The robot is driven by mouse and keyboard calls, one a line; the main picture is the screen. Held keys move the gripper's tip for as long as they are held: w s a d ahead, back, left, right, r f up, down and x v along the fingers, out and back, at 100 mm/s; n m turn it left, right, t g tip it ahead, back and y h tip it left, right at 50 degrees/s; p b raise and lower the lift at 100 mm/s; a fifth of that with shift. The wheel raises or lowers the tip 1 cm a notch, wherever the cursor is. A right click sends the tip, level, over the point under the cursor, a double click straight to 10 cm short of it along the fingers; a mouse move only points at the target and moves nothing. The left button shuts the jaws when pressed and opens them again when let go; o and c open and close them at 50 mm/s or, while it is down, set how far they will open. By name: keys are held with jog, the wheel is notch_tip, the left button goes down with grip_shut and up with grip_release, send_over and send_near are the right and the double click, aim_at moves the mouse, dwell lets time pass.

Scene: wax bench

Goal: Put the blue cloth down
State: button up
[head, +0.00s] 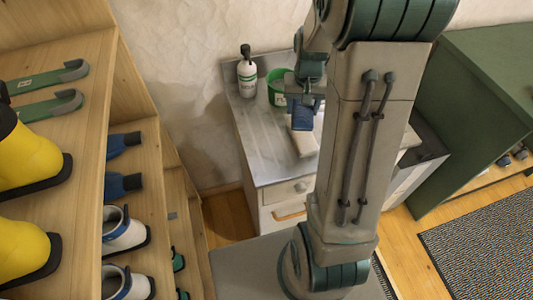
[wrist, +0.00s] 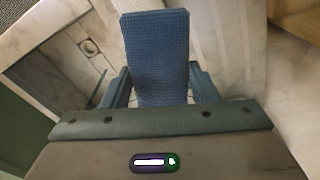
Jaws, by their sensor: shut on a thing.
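The blue cloth (wrist: 157,55) is a folded, textured strip held between the two fingers of my gripper (wrist: 160,85) in the wrist view. In the head view the blue cloth (head: 302,116) hangs below my gripper (head: 303,101), over the grey marble-patterned bench top (head: 262,140). My gripper is shut on it. I cannot tell whether its lower end touches anything. Part of the bench is hidden behind my arm.
A pale flat block (head: 305,144) lies on the bench just below the cloth. A white bottle (head: 247,76) with a dark top and a green tub (head: 278,87) stand at the back. Bare bench top lies to the left. A shelf rack with yellow boots (head: 28,160) stands at left.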

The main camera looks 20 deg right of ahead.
jog(key=shift+s+d+r+g+b, duration=0.3)
jog(key=shift+s+d+r, duration=0.2)
jog(key=shift+s, duration=0.15)
jog(key=shift+s+a, duration=0.15)
jog(key=shift+a, duration=0.05)
jog(key=p, duration=0.2)
send_over(267, 148)
jog(key=shift+m, duration=0.3)
notch_tip(267, 148, down, 7)
jog(key=shift+r, duration=0.15)
jog(key=shift+f+p, duration=0.5)
jog(key=shift+f, duration=1.55)
jog(key=shift+f, duration=0.1)
jog(key=o, duration=1)
